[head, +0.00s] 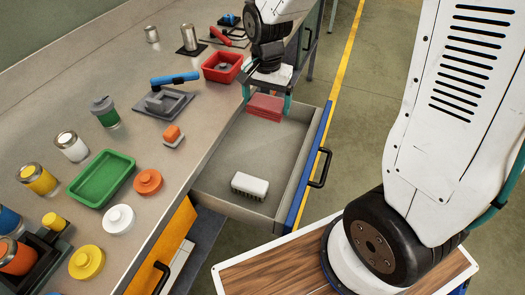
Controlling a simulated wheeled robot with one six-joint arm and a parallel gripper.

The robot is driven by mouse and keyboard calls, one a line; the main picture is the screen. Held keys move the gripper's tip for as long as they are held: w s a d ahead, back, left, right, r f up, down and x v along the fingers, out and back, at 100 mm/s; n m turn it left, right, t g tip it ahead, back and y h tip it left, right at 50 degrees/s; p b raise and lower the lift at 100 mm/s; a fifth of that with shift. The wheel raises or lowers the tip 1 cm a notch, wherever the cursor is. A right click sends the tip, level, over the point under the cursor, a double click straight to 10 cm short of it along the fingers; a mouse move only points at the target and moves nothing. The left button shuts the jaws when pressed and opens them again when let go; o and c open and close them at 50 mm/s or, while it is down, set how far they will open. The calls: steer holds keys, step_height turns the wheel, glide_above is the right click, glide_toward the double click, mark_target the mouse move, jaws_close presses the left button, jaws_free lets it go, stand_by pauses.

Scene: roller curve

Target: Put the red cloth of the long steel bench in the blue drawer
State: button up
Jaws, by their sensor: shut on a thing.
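The red cloth (265,106) is a folded stack between the fingers of my gripper (266,98), at the far end of the open blue drawer (322,139). My gripper is shut on the cloth. The cloth is over or inside the drawer; I cannot tell whether it touches the drawer floor. The drawer is pulled out from the long steel bench (205,123) and has a grey inside, a blue front and a black handle. A white brush (249,186) with dark bristles lies in the drawer's near part.
On the bench stand a red bin (222,66), a green tray (103,178), a grey fixture with a blue-handled tool (175,78), and several jars and round knobs. An orange drawer front (163,247) shows nearer. The drawer's middle is clear.

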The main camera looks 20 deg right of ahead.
mark_target(273, 109)
step_height(273, 109, down, 22)
steer(key=shift+a+f, duration=0.1)
stand_by(0.3)
steer(key=shift+f, duration=0.15)
steer(key=o, duration=0.7)
steer(key=shift+n, duration=0.9)
steer(key=r, duration=0.6)
steer(key=s+r, duration=0.1)
steer(key=r, duration=0.6)
steer(key=s+d+r, duration=0.1)
steer(key=r, duration=0.6)
steer(key=shift+s+r, duration=0.2)
steer(key=s+r+n, duration=0.2)
steer(key=s+r, duration=0.4)
steer(key=s+d+r+n, duration=0.1)
steer(key=s+r+n, duration=0.1)
steer(key=s+r, duration=0.4)
steer(key=s+d+r+n+t, duration=0.1)
steer(key=s+r+n, duration=0.2)
steer(key=s+r, duration=0.2)
steer(key=shift+s+d+r, duration=0.15)
steer(key=shift+s+r, duration=0.05)
steer(key=shift+s, duration=0.65)
steer(key=shift+s+d+r, duration=0.1)
steer(key=shift+s+r, duration=0.1)
steer(key=shift+s, duration=0.6)
